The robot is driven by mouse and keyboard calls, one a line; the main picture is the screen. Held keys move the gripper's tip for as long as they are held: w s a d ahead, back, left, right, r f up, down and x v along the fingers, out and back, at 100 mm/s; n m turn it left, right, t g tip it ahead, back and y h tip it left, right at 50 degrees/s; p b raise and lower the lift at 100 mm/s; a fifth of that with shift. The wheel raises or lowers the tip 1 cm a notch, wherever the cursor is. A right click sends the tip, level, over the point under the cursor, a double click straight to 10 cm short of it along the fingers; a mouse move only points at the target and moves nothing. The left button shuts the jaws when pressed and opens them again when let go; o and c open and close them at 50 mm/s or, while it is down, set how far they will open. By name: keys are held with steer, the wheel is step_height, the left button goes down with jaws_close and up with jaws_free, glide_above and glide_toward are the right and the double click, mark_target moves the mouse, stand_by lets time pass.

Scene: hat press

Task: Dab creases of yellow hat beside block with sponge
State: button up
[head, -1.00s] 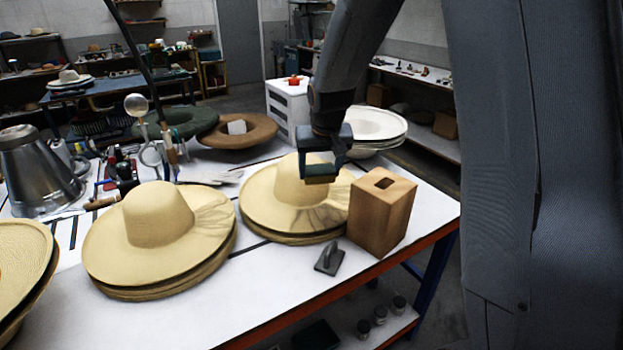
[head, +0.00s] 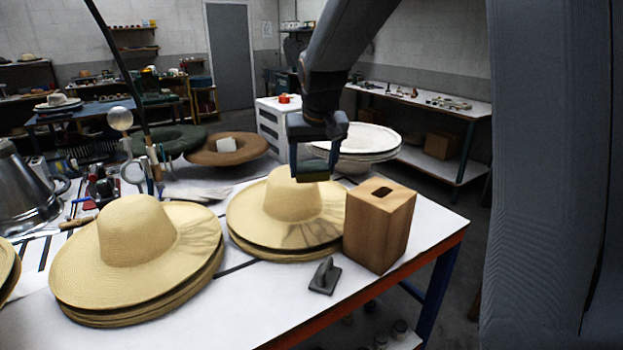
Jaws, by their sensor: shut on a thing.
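The yellow hat beside the block (head: 262,225) lies on top of a small stack on the table. Dark creases run across the front right of its brim, next to the wooden block (head: 376,228). My gripper (head: 315,168) points down over the right side of the hat's crown. It is shut on the sponge (head: 313,178), of which only a thin greenish-yellow strip shows under the jaws. The sponge appears above the brim, apart from the creases; its exact height is hard to tell.
Another yellow hat stack (head: 137,240) with a creased brim stands at left. A small dark handled tool (head: 325,277) lies before the block.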

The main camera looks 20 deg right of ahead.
mark_target(312, 178)
steer(key=shift+f, duration=0.1)
stand_by(0.3)
steer(key=shift+f+p, duration=0.7)
steer(key=shift+f, duration=7.45)
steer(key=shift+f+b, duration=0.35)
steer(key=shift+f, duration=0.2)
steer(key=shift+r, duration=0.1)
steer(key=shift+r+p, duration=5.1)
steer(key=shift+r, duration=1.85)
